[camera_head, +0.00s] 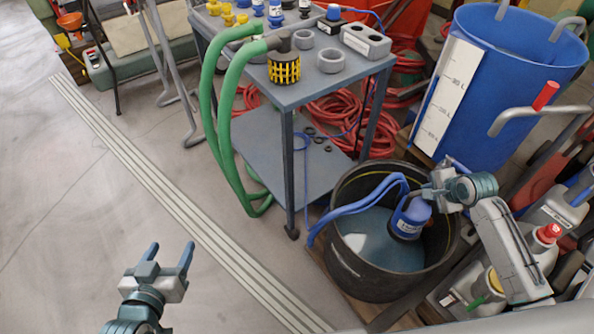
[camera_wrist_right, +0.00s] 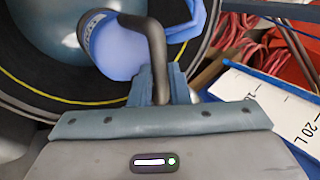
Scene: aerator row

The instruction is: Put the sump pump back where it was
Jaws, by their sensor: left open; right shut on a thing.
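The sump pump (camera_head: 407,222) is a blue cylinder with a pale label and a blue hose (camera_head: 350,207). It is inside the rim of a round black tub (camera_head: 352,267) holding water (camera_head: 362,240); I cannot tell whether its base touches the water. My right gripper (camera_head: 428,196) is shut on the pump's dark handle (camera_wrist_right: 157,50). In the right wrist view the pump's blue top (camera_wrist_right: 115,48) lies just beyond the fingers (camera_wrist_right: 160,88). My left gripper (camera_head: 168,256) is open and empty above bare floor.
A grey cart (camera_head: 305,90) with green hoses (camera_head: 228,110) stands left of the tub. A tall blue graduated barrel (camera_head: 505,80) stands behind it. Jugs (camera_head: 548,240) crowd the right. The floor (camera_head: 90,220) at left is clear, crossed by a grooved strip (camera_head: 180,215).

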